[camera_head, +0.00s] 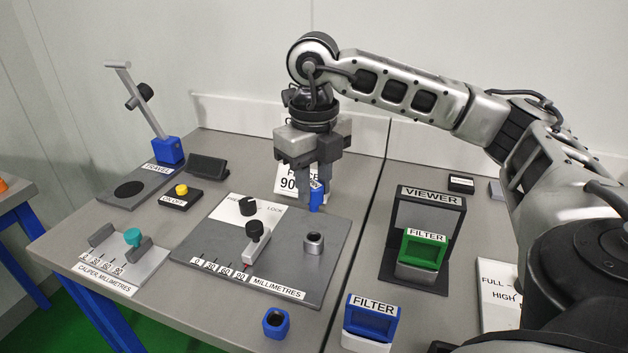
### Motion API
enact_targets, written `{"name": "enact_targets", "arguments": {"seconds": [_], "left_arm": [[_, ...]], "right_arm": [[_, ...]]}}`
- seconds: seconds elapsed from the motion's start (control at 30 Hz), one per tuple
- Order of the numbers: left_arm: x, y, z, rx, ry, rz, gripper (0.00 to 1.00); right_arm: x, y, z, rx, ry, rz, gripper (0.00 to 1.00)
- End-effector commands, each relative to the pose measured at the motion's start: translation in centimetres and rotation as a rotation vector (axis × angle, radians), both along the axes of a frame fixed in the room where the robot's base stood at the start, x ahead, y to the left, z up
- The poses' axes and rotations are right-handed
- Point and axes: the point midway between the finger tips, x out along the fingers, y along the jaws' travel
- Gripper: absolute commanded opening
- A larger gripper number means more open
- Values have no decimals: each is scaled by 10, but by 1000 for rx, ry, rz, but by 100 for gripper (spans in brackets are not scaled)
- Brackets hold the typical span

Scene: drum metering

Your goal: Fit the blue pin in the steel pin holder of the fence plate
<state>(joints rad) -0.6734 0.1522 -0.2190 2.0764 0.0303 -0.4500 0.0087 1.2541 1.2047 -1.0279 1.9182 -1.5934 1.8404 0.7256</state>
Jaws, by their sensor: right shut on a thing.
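My right gripper (312,188) points down over the back right part of the grey fence plate (205,243). It is shut on the blue pin (317,197), which is partly hidden by the fingers. The steel pin holder (314,242) is a short round socket standing on the right part of the plate, with a dark open top. The pin is apart from the holder, above and behind it in the picture. My left gripper is not in view.
The plate also carries a black knob (248,206) and a sliding fence with a knob (256,238). A white sign (289,181) stands behind the gripper. A blue hexagonal piece (276,322) lies in front. The viewer (428,220) and filters (370,318) stand to the right.

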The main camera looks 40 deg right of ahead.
Motion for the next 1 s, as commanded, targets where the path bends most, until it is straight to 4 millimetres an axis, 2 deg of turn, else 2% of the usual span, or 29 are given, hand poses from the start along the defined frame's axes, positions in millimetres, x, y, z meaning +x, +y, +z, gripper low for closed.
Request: {"name": "enact_targets", "arguments": {"seconds": [0.1,0.5,1.0], "left_arm": [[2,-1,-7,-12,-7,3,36],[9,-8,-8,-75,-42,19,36],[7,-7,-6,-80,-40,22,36]], "right_arm": [[0,0,-14,0,1,0,0],[0,0,-48,1,0,1,0],[0,0,-50,0,0,0,0]]}}
